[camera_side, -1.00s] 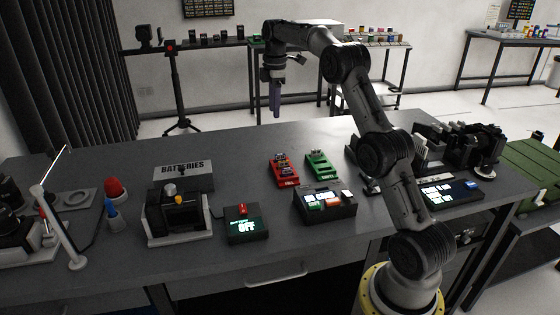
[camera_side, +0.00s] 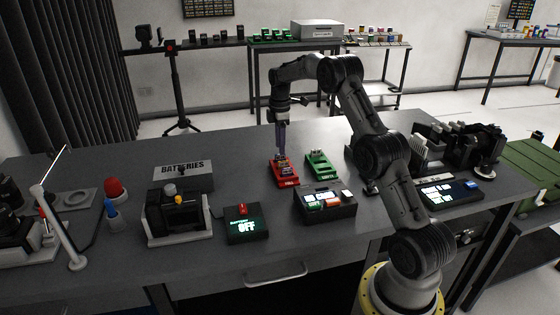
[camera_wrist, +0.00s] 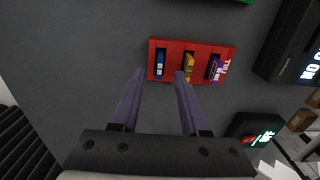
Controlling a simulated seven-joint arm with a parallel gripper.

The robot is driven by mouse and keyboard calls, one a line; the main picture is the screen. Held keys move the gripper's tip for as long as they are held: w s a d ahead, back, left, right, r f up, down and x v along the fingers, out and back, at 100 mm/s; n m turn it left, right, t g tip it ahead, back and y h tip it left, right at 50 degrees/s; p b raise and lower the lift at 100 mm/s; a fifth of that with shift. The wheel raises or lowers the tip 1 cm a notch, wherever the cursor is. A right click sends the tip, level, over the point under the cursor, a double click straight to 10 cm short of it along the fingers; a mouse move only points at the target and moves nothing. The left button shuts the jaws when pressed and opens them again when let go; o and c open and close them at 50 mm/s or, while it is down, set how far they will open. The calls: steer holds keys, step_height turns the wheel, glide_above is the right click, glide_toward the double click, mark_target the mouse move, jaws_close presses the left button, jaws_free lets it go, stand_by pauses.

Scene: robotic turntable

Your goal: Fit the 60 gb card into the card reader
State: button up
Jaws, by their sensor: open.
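A red tray (camera_side: 287,178) marked FULL lies on the bench. In the wrist view the tray (camera_wrist: 203,67) holds a blue card (camera_wrist: 160,62), a yellow card (camera_wrist: 188,66) and a purple card (camera_wrist: 214,68). Their capacity labels are too small to read, so I cannot tell which is 60 gb. A black box with a lit screen (camera_side: 325,203), apparently the card reader, stands in front and to the right of the tray; part of it (camera_wrist: 292,45) shows "NO C". My gripper (camera_side: 281,155) points down over the tray. In the wrist view its fingers (camera_wrist: 160,75) are apart and empty.
A green tray (camera_side: 321,165) lies right of the red one. A battery box (camera_side: 246,229) reading OFF and a black device in a white cradle (camera_side: 179,218) stand to the left. Bare bench surrounds the red tray's back and left.

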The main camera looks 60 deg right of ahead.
steer(key=shift+f, duration=1.55)
steer(key=shift+c, duration=0.2)
jaws_close()
